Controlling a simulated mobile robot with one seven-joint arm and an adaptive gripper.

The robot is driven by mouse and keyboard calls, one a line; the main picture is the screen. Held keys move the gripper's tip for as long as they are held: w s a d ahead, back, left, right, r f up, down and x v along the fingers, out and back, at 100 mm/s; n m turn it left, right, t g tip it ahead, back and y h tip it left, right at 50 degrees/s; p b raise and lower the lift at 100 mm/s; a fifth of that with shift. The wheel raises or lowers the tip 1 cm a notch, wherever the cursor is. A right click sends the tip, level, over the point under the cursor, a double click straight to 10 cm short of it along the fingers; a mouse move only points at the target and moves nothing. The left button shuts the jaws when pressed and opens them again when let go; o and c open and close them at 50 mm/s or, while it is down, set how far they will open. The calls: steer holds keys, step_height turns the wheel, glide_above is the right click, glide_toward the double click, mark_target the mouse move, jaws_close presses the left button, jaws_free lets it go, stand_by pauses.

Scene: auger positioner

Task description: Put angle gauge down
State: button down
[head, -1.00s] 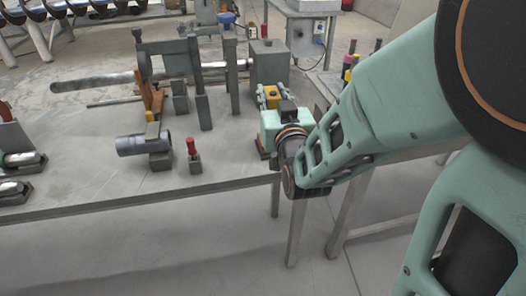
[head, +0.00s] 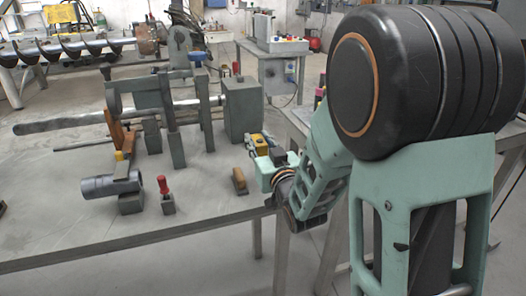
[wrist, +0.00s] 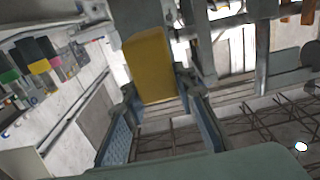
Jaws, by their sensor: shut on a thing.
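The angle gauge (head: 259,147) is a small yellow piece with dark parts, held at the end of my arm near the right end of the table. In the wrist view it is a yellow block (wrist: 148,65) between the fingers. My gripper (head: 264,158) is shut on it, and its blue-grey fingers also show in the wrist view (wrist: 158,92). The gauge appears raised above the tabletop, but the exact gap cannot be told. Its lower side is hidden.
The grey table (head: 100,225) holds a fixture with a long shaft (head: 70,119), a grey tube (head: 112,186), a red-handled tool (head: 165,193) and a brown wooden piece (head: 239,180). The front of the table is bare. Another bench (head: 288,55) stands behind.

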mark_target(266, 149)
steer(key=w+f, duration=0.1)
steer(key=w+d+f, duration=0.1)
steer(key=f, duration=0.1)
steer(key=w+d+f+b, duration=0.1)
steer(key=shift+f, duration=0.3)
steer(key=shift+w+d+f+b, duration=0.15)
steer(key=shift+f+b, duration=0.25)
steer(key=shift+f, duration=0.55)
steer(key=shift+d+f+b, duration=0.1)
steer(key=shift+f+b, duration=0.25)
steer(key=shift+f, duration=0.6)
steer(key=shift+f, duration=0.15)
steer(key=c, duration=1.6)
jaws_free()
